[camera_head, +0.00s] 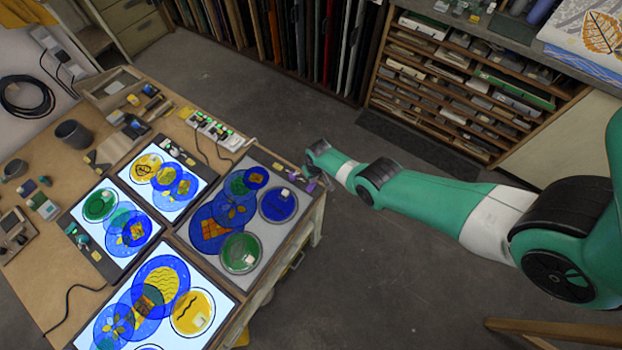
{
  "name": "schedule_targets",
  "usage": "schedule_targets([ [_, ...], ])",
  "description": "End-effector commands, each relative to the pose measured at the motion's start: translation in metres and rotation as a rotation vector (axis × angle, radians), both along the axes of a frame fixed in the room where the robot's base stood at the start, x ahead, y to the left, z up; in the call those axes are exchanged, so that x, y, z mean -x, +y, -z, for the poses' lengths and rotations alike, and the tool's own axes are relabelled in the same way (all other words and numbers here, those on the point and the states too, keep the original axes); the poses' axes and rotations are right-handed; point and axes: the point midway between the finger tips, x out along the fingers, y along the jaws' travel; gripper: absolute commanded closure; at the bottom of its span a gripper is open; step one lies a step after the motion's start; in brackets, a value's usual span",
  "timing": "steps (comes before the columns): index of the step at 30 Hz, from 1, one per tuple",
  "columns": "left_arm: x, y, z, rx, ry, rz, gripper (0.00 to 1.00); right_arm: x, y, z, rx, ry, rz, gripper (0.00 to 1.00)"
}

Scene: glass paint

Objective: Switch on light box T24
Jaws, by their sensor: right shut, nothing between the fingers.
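Several light boxes lie on the wooden table. One at the right is dark, with a grey panel (279,239) carrying blue and green glass discs. The other panels glow white: an upper one (204,173), a left one (88,239) and a front one (222,302). I cannot read any label to tell which is T24. My right gripper (312,182) is shut and empty at the upper right corner of the dark box. I cannot tell whether it touches the box, and any switch there is too small to make out. My left gripper is out of view.
A power strip (215,131) with green lights and cables sits behind the boxes. A dark cup (74,134) and small tools stand at the table's left. Shelves of glass sheets (463,85) line the back.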

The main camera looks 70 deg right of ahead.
Motion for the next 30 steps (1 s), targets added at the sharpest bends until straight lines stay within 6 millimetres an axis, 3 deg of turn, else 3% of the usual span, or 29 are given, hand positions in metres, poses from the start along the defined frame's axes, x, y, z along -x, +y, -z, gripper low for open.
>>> schedule_targets([
  [30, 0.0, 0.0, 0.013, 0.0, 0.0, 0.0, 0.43, 0.0, 0.0, 0.013, 0.0, 0.0, 0.0, 1.0],
])
